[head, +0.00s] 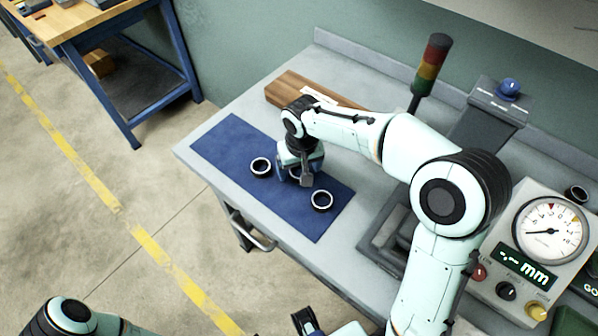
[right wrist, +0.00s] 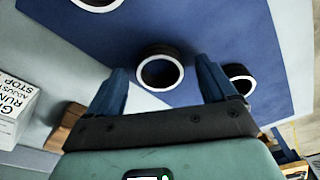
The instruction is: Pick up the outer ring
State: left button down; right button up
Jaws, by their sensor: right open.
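Three dark rings with pale rims lie on a blue mat (head: 232,138). One ring (head: 261,174) is to the left of my right gripper (head: 299,178), and another ring (head: 322,208) is to its right. The third ring (right wrist: 160,88) is mostly hidden by the gripper in the head view. In the right wrist view it appears beyond and between the open, empty fingers, with no visible contact. Which ring is the outer ring, I cannot tell. Part of my left gripper (head: 306,321) shows at the bottom edge; its jaws are unclear.
A wooden block (head: 290,88) lies behind the mat. A signal tower (head: 431,63), a grey fixture (head: 484,128) and a dial gauge (head: 549,230) stand to the right on the grey bench (head: 213,137).

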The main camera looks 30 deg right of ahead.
jog(key=c, duration=1.2)
jog(key=shift+r, duration=0.1)
